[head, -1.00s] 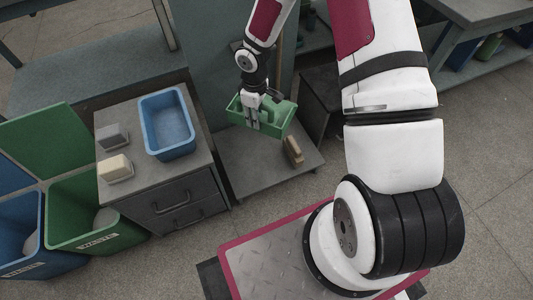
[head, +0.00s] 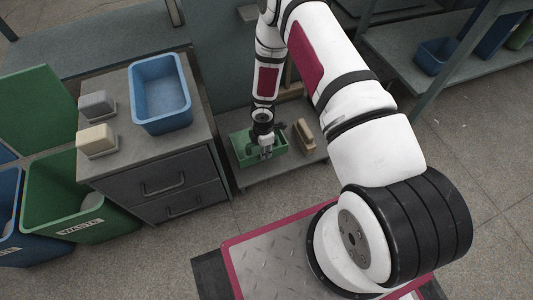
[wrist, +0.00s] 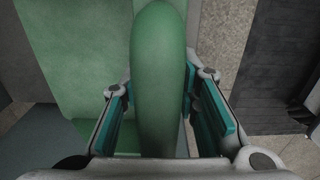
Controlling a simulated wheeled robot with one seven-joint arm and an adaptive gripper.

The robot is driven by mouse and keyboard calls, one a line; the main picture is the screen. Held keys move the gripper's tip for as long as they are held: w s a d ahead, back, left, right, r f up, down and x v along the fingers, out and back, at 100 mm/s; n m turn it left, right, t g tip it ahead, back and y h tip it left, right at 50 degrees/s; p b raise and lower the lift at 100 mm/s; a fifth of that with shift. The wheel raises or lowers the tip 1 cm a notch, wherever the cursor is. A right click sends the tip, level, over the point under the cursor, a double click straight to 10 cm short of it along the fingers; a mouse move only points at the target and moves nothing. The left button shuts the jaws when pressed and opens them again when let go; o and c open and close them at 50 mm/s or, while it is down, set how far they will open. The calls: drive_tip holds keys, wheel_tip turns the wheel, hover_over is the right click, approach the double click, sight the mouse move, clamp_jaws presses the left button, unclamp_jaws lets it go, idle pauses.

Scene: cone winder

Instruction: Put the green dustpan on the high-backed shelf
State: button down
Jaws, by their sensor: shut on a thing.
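The green dustpan (head: 243,147) is over the low grey board of the high-backed shelf (head: 278,172), close to the back panel (head: 218,70). It looks level and very low; I cannot tell whether it touches the board. My gripper (head: 266,152) points down and is shut on the dustpan's handle. In the wrist view the thick green handle (wrist: 158,75) stands between the teal finger pads of my gripper (wrist: 160,110). The dustpan's pan (wrist: 75,60) shows to its left. Part of the dustpan is hidden by my gripper.
A tan block-like brush (head: 304,137) stands on the board just right of the dustpan. A drawer cabinet (head: 165,165) with a blue tub (head: 160,92) stands directly left. Bins (head: 75,200) are further left. The board's front strip is clear.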

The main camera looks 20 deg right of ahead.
wheel_tip(320, 180, down, 7)
drive_tip(key=b, duration=0.2)
drive_tip(key=shift+r+b, duration=0.1)
drive_tip(key=shift+b, duration=0.2)
drive_tip(key=shift+f, duration=0.2)
drive_tip(key=c, duration=1.2)
unclamp_jaws()
